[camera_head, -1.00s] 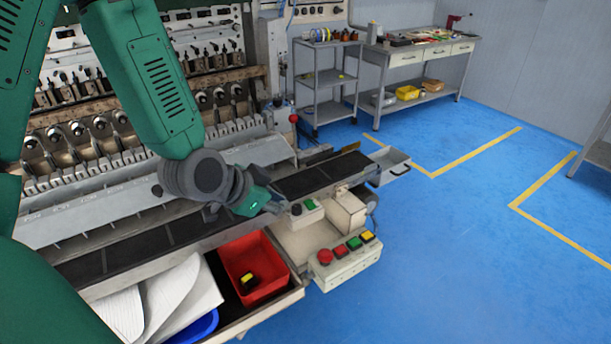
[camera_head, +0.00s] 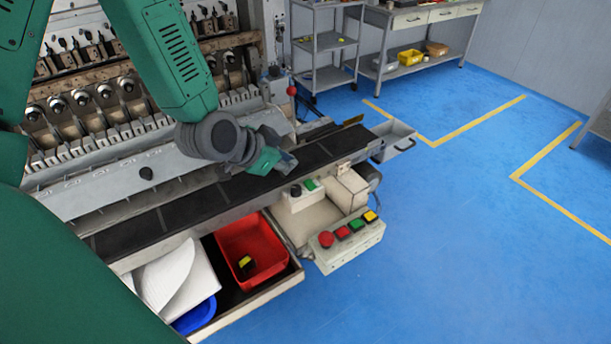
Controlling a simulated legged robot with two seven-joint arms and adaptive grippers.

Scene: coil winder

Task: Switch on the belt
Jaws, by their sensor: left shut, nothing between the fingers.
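The black belt (camera_head: 190,209) runs diagonally along the front of the coil winder. A small switch box with a green button (camera_head: 311,185) and a black button (camera_head: 296,190) sits at the belt's near side, towards its right end. My left gripper (camera_head: 292,166) is shut and empty above the belt, just behind and left of the green button, apart from it. A lower control box (camera_head: 348,250) carries a round red button (camera_head: 326,239), a square red button, a green button and a yellow button. My right gripper is not in view.
A red bin (camera_head: 272,247) with a black and yellow item stands in a tray below the belt, beside a blue bin (camera_head: 196,318) and white sheets. A grey tray (camera_head: 395,140) is at the belt's end. Blue floor lies clear to the right.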

